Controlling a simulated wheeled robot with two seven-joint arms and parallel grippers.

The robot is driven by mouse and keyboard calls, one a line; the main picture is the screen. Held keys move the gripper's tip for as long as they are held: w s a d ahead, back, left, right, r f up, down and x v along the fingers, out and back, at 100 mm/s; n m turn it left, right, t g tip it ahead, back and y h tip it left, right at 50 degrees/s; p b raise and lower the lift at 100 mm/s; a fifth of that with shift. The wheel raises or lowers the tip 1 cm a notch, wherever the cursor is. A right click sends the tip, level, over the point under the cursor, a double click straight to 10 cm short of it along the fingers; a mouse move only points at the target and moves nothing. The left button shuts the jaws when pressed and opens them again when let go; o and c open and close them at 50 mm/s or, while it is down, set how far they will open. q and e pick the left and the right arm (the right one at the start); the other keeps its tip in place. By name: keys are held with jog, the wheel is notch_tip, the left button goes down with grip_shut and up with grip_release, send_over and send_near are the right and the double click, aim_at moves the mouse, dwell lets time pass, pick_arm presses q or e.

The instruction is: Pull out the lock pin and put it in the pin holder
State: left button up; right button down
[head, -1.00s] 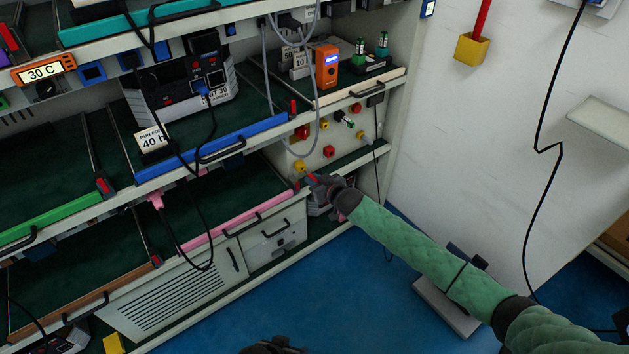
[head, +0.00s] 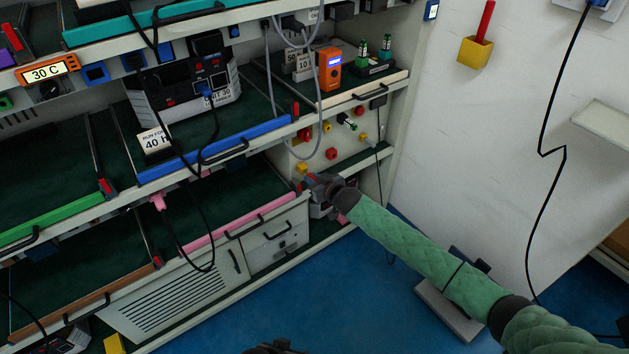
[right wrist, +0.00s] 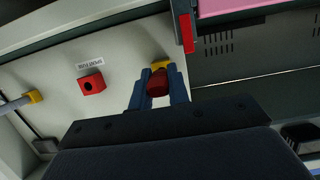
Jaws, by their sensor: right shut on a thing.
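My right gripper (right wrist: 158,92) is shut on a short red pin (right wrist: 157,84), which sits between its blue fingers in the right wrist view. A yellow block (right wrist: 161,65), probably the pin holder, is right behind the pin on the pale panel. I cannot tell whether the pin is inside the block or only in front of it. In the head view the right gripper (head: 312,182) is at the lower left of the panel, beside the yellow block (head: 301,168), and the pin is hard to make out.
A red socket block (right wrist: 92,84) labelled SPENT FUSE is left of the gripper on the panel. A red latch (right wrist: 187,33) and the pink shelf edge (head: 240,219) are close by. A grey cable (head: 320,120) hangs above.

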aim_at(314, 178)
pick_arm(q)
jog(key=shift+f, duration=0.2)
pick_arm(e)
jog(key=shift+w+a, duration=0.55)
jog(key=shift+w, duration=0.25)
jog(key=c, duration=1.3)
grip_release()
jog(key=shift+o, duration=0.2)
pick_arm(q)
jog(key=shift+s+r+b, duration=0.1)
jog(key=shift+r+b, duration=0.35)
jog(key=shift+b, duration=0.05)
pick_arm(e)
jog(key=v, duration=0.7)
jog(key=shift+s+d+r, duration=0.1)
jog(key=shift+s+d, duration=0.1)
jog(key=shift+s, duration=0.1)
pick_arm(q)
jog(key=shift+a, duration=0.1)
